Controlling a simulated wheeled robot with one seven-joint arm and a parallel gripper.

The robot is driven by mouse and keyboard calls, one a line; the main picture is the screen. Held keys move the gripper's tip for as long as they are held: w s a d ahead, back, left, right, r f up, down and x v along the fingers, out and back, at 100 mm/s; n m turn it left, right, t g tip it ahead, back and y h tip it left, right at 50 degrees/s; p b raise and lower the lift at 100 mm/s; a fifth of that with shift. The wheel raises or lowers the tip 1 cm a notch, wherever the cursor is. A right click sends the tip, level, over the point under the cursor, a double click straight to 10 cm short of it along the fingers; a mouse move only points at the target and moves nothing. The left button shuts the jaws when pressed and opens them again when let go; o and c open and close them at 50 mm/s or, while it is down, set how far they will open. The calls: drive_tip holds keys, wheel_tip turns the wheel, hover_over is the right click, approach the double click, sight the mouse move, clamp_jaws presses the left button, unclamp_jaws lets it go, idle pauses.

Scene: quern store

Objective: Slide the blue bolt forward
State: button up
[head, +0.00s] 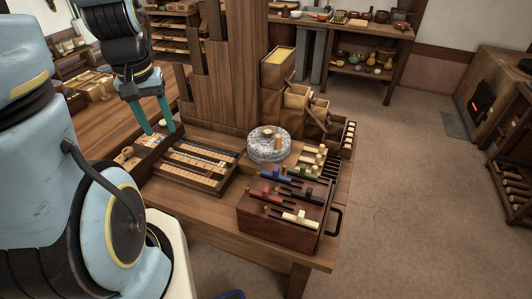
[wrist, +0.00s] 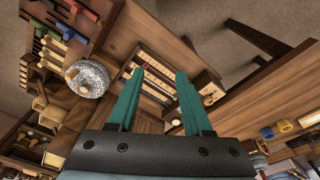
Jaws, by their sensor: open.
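The blue bolt (head: 274,175) sits on the sloping top of a dark reddish-brown wooden box (head: 283,228) near the front right of the bench, in the head view. Other coloured bolts lie in rows below it, including a cream one (head: 300,218). My gripper (head: 160,129) has teal fingers and is open and empty. It hangs over the left part of the bench, well to the left of the box and apart from it. In the wrist view the fingers (wrist: 160,73) are spread with nothing between them, and the bolt box is only partly visible at the top left.
A round grey stone quern (head: 268,150) stands behind the box. A slatted wooden tray (head: 196,166) lies between my gripper and the box. A tall stepped wooden panel (head: 230,70) rises behind the bench. Open floor (head: 410,200) lies to the right.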

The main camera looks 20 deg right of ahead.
drive_tip(key=w+d+f+m+g+b, duration=0.1)
drive_tip(key=d+f+m, duration=0.15)
drive_tip(key=d, duration=0.45)
drive_tip(key=w+d+f+m, duration=0.1)
drive_tip(key=d+f, duration=0.3)
drive_tip(key=d, duration=0.3)
drive_tip(key=m+b, duration=0.1)
drive_tip(key=m, duration=0.2)
hover_over(277, 169)
wheel_tip(277, 169, down, 6)
drive_tip(key=shift+y, duration=0.3)
wheel_tip(277, 169, down, 11)
drive_tip(key=shift+w+a+r+p, duration=0.1)
drive_tip(key=shift+a+r+p, duration=0.05)
drive_tip(key=shift+p, duration=0.65)
drive_tip(key=shift+c, duration=0.2)
clamp_jaws()
